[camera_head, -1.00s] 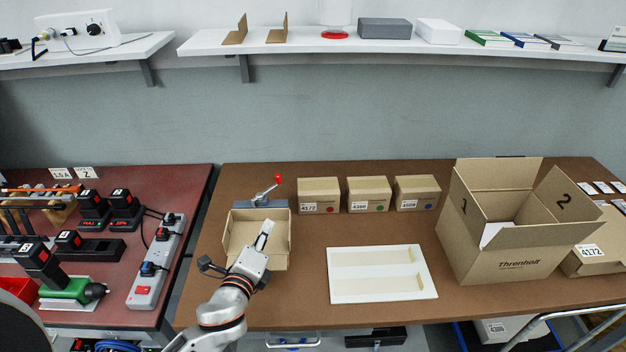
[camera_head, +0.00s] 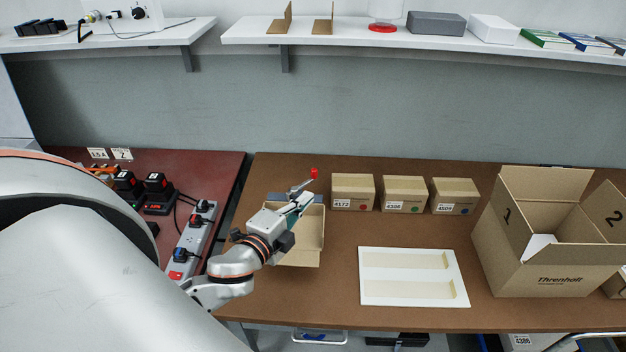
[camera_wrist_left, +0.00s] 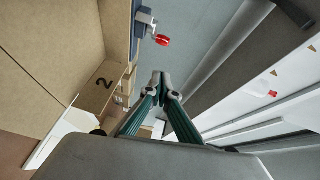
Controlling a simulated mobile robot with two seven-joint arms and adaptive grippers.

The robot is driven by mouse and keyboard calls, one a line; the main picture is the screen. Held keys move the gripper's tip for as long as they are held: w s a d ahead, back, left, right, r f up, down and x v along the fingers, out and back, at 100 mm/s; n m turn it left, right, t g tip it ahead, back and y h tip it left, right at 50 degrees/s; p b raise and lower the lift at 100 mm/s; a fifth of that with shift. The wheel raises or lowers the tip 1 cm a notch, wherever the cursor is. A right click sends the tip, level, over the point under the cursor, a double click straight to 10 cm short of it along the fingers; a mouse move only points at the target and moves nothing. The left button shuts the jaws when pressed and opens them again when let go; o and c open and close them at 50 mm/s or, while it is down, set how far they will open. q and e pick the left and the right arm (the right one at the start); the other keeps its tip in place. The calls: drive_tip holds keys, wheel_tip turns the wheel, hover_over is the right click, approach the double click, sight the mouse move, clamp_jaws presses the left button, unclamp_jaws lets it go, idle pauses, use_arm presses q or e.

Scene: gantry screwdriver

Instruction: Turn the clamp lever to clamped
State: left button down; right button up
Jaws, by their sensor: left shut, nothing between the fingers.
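The clamp lever (camera_head: 301,187) is a grey bar with a red knob (camera_head: 314,174), slanting up to the right behind an open cardboard box (camera_head: 303,252). Its red knob also shows in the left wrist view (camera_wrist_left: 162,40), above the fingertips, beside a blue-grey bracket (camera_wrist_left: 143,18). My left gripper (camera_head: 307,199) is shut and empty, just below the lever in the head view. In the left wrist view its fingertips (camera_wrist_left: 159,78) are together, with a visible gap to the knob. My gripper hides part of the clamp's base. My right gripper is not in view.
Several small labelled boxes (camera_head: 353,192) stand right of the clamp. A white board (camera_head: 414,300) lies in front of them, and a large open carton (camera_head: 545,282) stands further right. A power strip (camera_head: 190,240) is on the red table at left. A shelf (camera_head: 350,42) runs above.

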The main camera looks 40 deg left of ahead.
sight(312, 181)
use_arm(q)
drive_tip(key=w+a, duration=0.1)
drive_tip(key=w, duration=0.4)
drive_tip(key=w+a+f, duration=0.1)
drive_tip(key=w, duration=0.1)
drive_tip(key=shift+w+a+p, duration=0.15)
drive_tip(key=shift+a+p, duration=0.15)
drive_tip(key=shift+w+a+f, duration=0.15)
drive_tip(key=shift+w+a, duration=0.2)
drive_tip(key=shift+a, duration=0.1)
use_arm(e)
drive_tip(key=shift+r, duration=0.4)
use_arm(q)
drive_tip(key=shift+w+d+y, duration=0.1)
drive_tip(key=shift+w+y, duration=0.05)
drive_tip(key=shift+y, duration=0.15)
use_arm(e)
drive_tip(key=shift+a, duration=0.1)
use_arm(q)
drive_tip(key=shift+n, duration=0.3)
drive_tip(key=shift+y, duration=0.4)
drive_tip(key=shift+n+y, duration=0.3)
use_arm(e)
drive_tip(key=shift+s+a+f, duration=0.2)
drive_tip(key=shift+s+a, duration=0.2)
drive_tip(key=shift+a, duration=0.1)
